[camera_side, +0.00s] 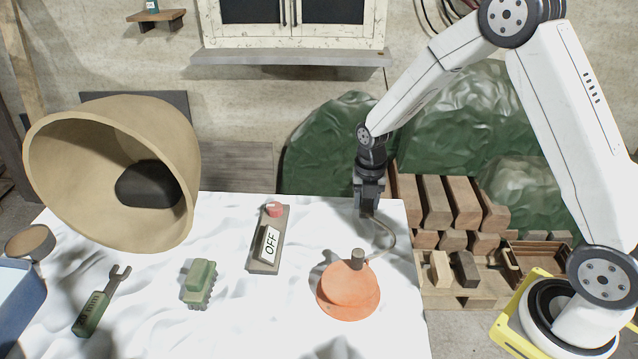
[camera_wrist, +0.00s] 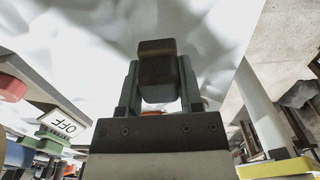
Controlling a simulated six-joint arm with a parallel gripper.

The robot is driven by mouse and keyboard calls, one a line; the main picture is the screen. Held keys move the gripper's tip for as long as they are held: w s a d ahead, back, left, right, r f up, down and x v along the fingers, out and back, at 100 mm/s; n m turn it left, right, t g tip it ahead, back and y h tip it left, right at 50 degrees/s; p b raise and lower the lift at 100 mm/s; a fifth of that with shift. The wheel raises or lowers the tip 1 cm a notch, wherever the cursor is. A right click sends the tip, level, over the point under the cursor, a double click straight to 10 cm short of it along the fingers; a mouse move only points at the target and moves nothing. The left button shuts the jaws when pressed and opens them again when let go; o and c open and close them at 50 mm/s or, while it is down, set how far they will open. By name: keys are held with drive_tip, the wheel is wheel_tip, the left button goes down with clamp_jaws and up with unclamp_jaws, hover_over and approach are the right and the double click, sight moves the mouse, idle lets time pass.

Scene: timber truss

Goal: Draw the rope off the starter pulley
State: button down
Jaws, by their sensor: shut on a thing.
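The starter pulley (camera_side: 345,293) is an orange disc on the white-covered table, with a grey-brown stub (camera_side: 357,257) on top. A pale thin rope (camera_side: 391,235) curves from beside the stub up to my gripper (camera_side: 368,210). My gripper hangs pointing down, above and behind the pulley, near the table's back right. In the wrist view my gripper (camera_wrist: 158,85) is shut on a dark block, apparently the rope's handle (camera_wrist: 158,70), between its fingers. A sliver of orange shows below the block. How much rope is still on the pulley cannot be told.
An OFF switch box (camera_side: 267,240) with a red button stands left of the pulley. Further left are a green block (camera_side: 199,283), a green-handled wrench (camera_side: 100,303) and a large tan bell shape (camera_side: 80,150). Wooden blocks (camera_side: 452,268) lie right of the table.

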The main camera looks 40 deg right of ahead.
drive_tip(key=shift+w+d+f, duration=0.2)
drive_tip(key=shift+w+f, duration=0.15)
drive_tip(key=shift+w, duration=0.25)
drive_tip(key=shift+w+d+f, duration=0.15)
drive_tip(key=shift+w+f, duration=0.2)
drive_tip(key=shift+w, duration=0.2)
drive_tip(key=shift+f, duration=0.5)
drive_tip(key=shift+c, duration=0.9)
unclamp_jaws()
drive_tip(key=shift+r, duration=0.15)
drive_tip(key=shift+r, duration=3.8)
